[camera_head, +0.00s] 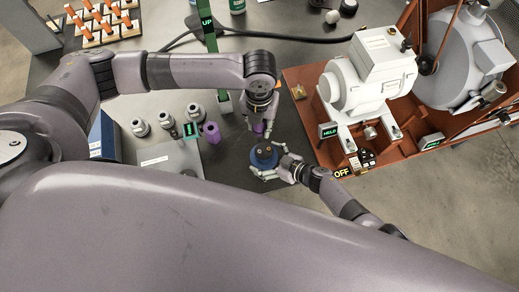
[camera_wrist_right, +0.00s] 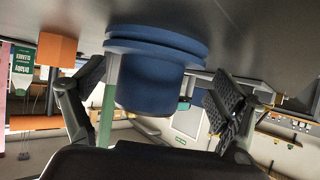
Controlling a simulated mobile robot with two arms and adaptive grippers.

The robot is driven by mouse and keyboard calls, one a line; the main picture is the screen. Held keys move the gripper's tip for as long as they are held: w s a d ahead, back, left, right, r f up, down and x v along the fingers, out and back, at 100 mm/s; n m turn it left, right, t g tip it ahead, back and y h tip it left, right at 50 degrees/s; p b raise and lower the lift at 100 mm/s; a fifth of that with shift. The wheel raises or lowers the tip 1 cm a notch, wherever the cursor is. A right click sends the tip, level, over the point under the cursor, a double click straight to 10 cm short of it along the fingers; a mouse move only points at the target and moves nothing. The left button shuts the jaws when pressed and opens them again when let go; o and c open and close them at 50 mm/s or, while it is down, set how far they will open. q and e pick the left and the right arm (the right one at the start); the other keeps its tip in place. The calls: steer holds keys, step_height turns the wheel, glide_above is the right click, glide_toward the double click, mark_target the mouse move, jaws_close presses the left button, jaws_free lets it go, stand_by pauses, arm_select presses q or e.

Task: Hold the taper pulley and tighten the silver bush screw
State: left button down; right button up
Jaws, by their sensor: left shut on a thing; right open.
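The blue taper pulley (camera_head: 264,158) lies on the dark bench mat, with a dark bush in its middle; the silver screw is too small to make out. In the right wrist view the pulley (camera_wrist_right: 155,82) sits between two dark finger pads. My right gripper (camera_head: 266,173) is open around the near side of the pulley; in its wrist view, gaps show between pads and pulley. My left gripper (camera_head: 260,120) is shut on a purple tool (camera_head: 259,128), just above and behind the pulley. I cannot tell whether the tool touches the bush.
Several silver fittings (camera_head: 167,119) and a purple cylinder (camera_head: 211,133) stand left of the pulley on or near a grey plate (camera_head: 178,158). A rust-red frame (camera_head: 305,108) with a motor (camera_head: 366,72) and a "HELD" sign is close on the right. A green post (camera_head: 208,27) stands behind.

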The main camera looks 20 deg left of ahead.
steer(key=shift+d+r, duration=0.15)
steer(key=shift+d, duration=0.25)
steer(key=v, duration=1.1)
steer(key=shift+s, duration=0.2)
